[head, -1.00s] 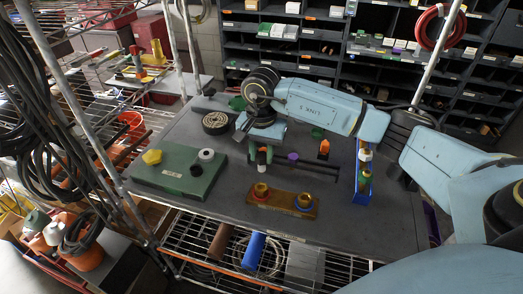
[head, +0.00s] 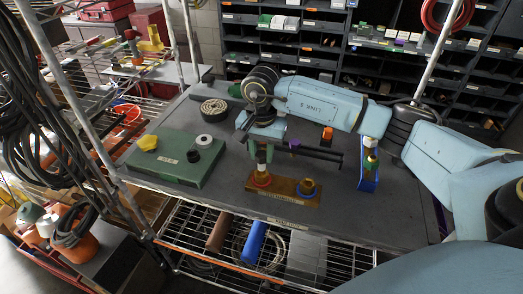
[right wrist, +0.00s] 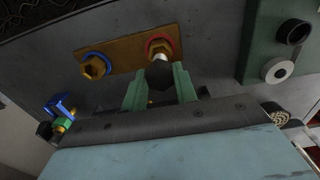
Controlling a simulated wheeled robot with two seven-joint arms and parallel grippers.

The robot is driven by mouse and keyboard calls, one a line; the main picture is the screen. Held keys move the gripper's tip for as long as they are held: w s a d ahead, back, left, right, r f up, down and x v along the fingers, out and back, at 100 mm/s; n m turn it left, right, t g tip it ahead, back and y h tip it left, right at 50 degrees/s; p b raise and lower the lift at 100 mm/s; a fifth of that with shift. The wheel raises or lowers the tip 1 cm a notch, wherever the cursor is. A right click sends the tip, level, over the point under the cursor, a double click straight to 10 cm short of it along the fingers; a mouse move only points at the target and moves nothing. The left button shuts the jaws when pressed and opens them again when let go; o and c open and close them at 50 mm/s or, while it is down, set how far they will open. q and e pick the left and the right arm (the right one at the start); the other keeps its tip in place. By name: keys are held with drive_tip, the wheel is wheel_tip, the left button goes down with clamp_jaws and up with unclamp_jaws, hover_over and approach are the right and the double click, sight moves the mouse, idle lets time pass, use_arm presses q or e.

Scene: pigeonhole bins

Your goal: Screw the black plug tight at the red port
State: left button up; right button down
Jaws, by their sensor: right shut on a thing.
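The brown plate (head: 283,188) on the grey table carries the red port (head: 262,181), a brass fitting with a red ring, and the blue-ringed port (head: 306,188). My right gripper (head: 262,151) points down over the red port, with its green fingers shut on the black plug. In the right wrist view the plug's black head (right wrist: 160,93) sits between the fingertips (right wrist: 160,88). Its pale shank (right wrist: 160,68) reaches the red port (right wrist: 159,46). The plug looks upright and meets the port; how deep it sits is hidden. My left gripper is not in view.
A green block (head: 160,178) with yellow, white and black caps stands at the left. A blue rack (head: 369,179) with brass and green fittings stands at the right. An orange-topped part (head: 327,134) and a purple part (head: 293,143) are behind the plate. The table front is clear.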

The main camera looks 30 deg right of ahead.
sight(261, 170)
drive_tip(key=shift+b, duration=0.4)
idle(0.9)
drive_tip(key=shift+f+b, duration=1.9)
drive_tip(key=shift+f, duration=0.2)
